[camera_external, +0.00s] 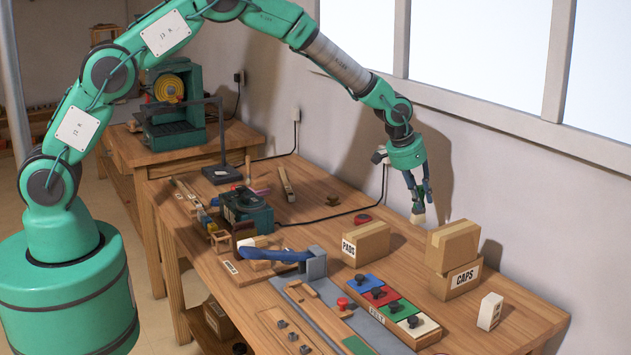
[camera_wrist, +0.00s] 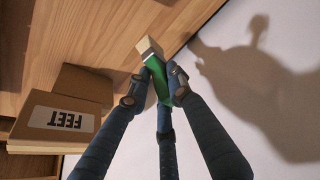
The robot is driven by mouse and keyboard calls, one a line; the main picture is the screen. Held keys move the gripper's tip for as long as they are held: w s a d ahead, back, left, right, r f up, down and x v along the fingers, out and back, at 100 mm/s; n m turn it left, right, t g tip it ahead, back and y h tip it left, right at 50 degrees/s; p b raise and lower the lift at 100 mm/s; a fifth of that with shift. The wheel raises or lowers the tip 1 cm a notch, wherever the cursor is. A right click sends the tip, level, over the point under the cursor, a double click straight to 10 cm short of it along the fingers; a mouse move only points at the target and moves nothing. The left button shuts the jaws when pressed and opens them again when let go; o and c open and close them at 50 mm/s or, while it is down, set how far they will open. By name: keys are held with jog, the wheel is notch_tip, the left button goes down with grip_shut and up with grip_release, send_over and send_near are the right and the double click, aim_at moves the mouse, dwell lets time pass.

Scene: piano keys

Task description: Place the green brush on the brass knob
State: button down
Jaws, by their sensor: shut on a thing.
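My gripper (camera_external: 419,193) hangs over the back of the bench near the wall, pointing down. In the wrist view its fingers (camera_wrist: 161,78) are shut on a green brush (camera_wrist: 158,71), one on each side of the green part. A pale tan end (camera_wrist: 149,47) sticks out past the fingertips; it also shows below my gripper in the external view (camera_external: 417,218). The brush looks held above the bench top. Dark knobs stand on a row of blue, red, green and white plates (camera_external: 390,305).
A PADS box (camera_external: 366,244) and a CAPS box (camera_external: 463,279) stand on the bench (camera_external: 400,258). A FEET box (camera_wrist: 57,117) shows in the wrist view. A white block (camera_external: 490,311) sits at right. A blue-handled tool (camera_external: 275,254) and a red disc (camera_external: 362,218) lie left.

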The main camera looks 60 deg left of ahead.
jog(key=s+a+p, duration=0.1)
jog(key=s+a, duration=0.4)
jog(key=a, duration=0.7)
jog(key=s+a+f+n, duration=0.1)
jog(key=s+a, duration=0.5)
jog(key=a, duration=0.7)
jog(key=s+a+n+p, duration=0.1)
jog(key=s+a, duration=0.5)
jog(key=a, duration=0.6)
jog(key=shift+s+a+f+y+p, duration=0.2)
jog(key=shift+a+f+y+p, duration=0.05)
jog(key=shift+y+p, duration=0.15)
jog(key=shift+w, duration=0.1)
jog(key=w+a+f, duration=0.1)
jog(key=w+a, duration=0.2)
jog(key=w, duration=1.1)
jog(key=shift+w+a+f, duration=0.2)
jog(key=shift+w+a, duration=0.1)
jog(key=shift+s+x, duration=0.15)
jog(key=shift+x, duration=0.75)
jog(key=shift+s+x, duration=0.15)
jog(key=shift+x, duration=0.75)
jog(key=shift+f+b, duration=0.3)
